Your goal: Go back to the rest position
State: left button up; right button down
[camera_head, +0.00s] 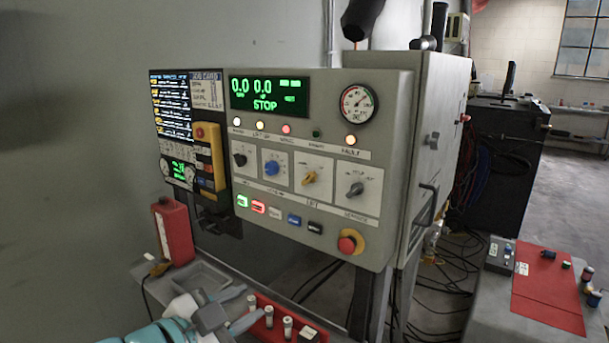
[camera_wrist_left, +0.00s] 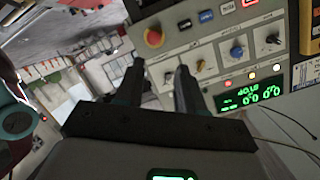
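My left gripper (camera_head: 251,304) is low in the head view, in front of and below the grey control panel (camera_head: 398,100). Its two fingers are spread with nothing between them. In the left wrist view the fingers of the left gripper (camera_wrist_left: 160,68) also stand apart and empty. The panel shows there rotated, beyond the fingers, with its emergency stop button (camera_wrist_left: 154,37) near the left fingertip in the picture. I cannot tell any contact with the panel. My right gripper shows in neither view.
Below the panel are a grey tray (camera_head: 205,276), a red holder (camera_head: 262,331) with small pale cylinders, and a red box (camera_head: 172,232). At right, a table (camera_head: 470,312) carries a red board (camera_head: 548,290). Cables (camera_head: 450,270) lie on the floor behind. Open floor shows at far right.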

pick_arm(q)
notch_tip(320, 180, down, 26)
jog(key=s+f+n+g+y+p, duration=0.1)
jog(key=s+n+g+y+p, duration=0.15)
jog(key=n+g, duration=0.4)
jog(key=s+a+f+n+g+y+p, duration=0.1)
jog(key=s+f+n+g+y, duration=0.1)
jog(key=s+f+n+g, duration=0.3)
jog(key=s+f+n, duration=0.4)
jog(key=s+f, duration=0.6)
jog(key=s, duration=0.4)
jog(key=shift+a+f+g, duration=0.3)
jog(key=shift+a+g, duration=0.05)
